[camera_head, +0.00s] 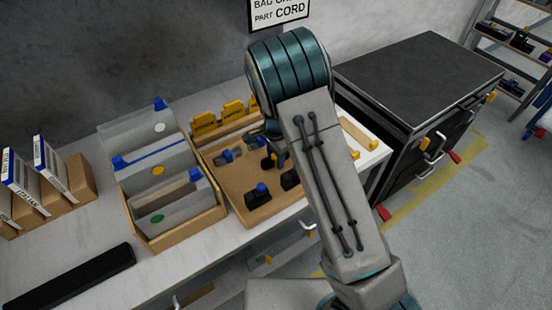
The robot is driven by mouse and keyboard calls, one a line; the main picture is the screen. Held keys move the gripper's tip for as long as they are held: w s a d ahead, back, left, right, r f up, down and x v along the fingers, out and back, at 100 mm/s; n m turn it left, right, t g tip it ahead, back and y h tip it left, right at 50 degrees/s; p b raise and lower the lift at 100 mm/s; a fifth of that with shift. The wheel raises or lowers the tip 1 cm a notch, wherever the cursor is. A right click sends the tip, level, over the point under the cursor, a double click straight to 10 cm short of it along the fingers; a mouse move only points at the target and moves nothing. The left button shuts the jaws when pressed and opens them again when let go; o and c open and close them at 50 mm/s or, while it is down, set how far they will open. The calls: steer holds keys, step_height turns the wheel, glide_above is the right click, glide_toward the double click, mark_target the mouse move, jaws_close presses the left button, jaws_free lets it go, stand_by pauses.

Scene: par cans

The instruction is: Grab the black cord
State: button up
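A shallow tan tray (226,183) on the bench holds several small items. A black item with a blue top (257,196), perhaps a bundled cord, lies near its front edge. Another black item (290,180) lies to its right, and a third dark item (268,163) sits farther back, close to my arm. Grey items with blue parts (228,156) lie at the tray's back left. My gripper (276,155) is over the tray's right part, mostly hidden behind my arm. Its fingers are too small and covered to read, and I see nothing clearly held.
A wooden box with grey dividers (186,235) stands left of the tray. White-labelled binders (52,165) and a black bar (72,278) are farther left. A black-topped cabinet (418,75) stands right.

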steer(key=c, duration=0.7)
steer(key=shift+r, duration=0.15)
